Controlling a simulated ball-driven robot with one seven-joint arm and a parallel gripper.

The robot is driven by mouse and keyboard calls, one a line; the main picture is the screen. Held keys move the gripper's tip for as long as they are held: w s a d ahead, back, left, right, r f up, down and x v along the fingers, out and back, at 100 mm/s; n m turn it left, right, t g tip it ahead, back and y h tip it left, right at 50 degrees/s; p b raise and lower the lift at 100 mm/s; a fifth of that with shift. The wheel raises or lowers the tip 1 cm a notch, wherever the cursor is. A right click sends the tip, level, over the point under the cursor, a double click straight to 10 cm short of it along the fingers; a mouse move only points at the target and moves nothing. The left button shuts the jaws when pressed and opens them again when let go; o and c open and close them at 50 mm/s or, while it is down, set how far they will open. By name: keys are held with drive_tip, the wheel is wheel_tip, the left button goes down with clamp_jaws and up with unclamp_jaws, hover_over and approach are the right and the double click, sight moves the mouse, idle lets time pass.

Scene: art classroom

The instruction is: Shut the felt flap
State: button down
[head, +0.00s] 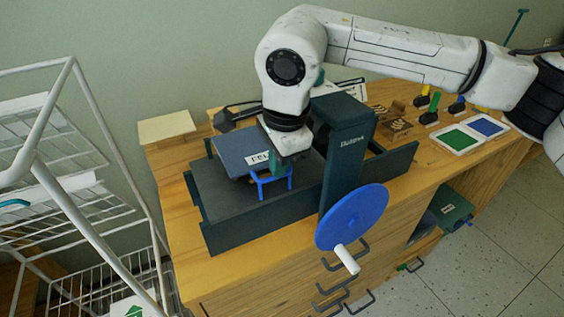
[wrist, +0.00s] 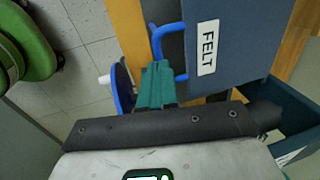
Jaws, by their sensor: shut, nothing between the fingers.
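The felt flap (head: 235,148) is a dark blue panel with a white FELT label, over the far-left part of the dark press bed (head: 235,222). Its blue handle (head: 272,188) sticks out at the front edge. In the wrist view the flap (wrist: 245,40) is at the upper right and its handle (wrist: 168,42) is just beyond my fingertips. My gripper (head: 275,163) is shut and empty, by the flap's front edge and handle; it also shows in the wrist view (wrist: 157,72). I cannot tell whether it touches the handle. My wrist hides part of the flap.
The press's upright (head: 345,150) and big blue wheel (head: 352,216) stand close right of the flap. Green and blue ink pads (head: 457,139) and small tools lie at the table's far right. A white wire rack (head: 60,200) stands at the left. A pale board (head: 166,127) lies at the back left.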

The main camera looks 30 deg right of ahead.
drive_tip(key=v, duration=1.3)
drive_tip(key=shift+w, duration=0.2)
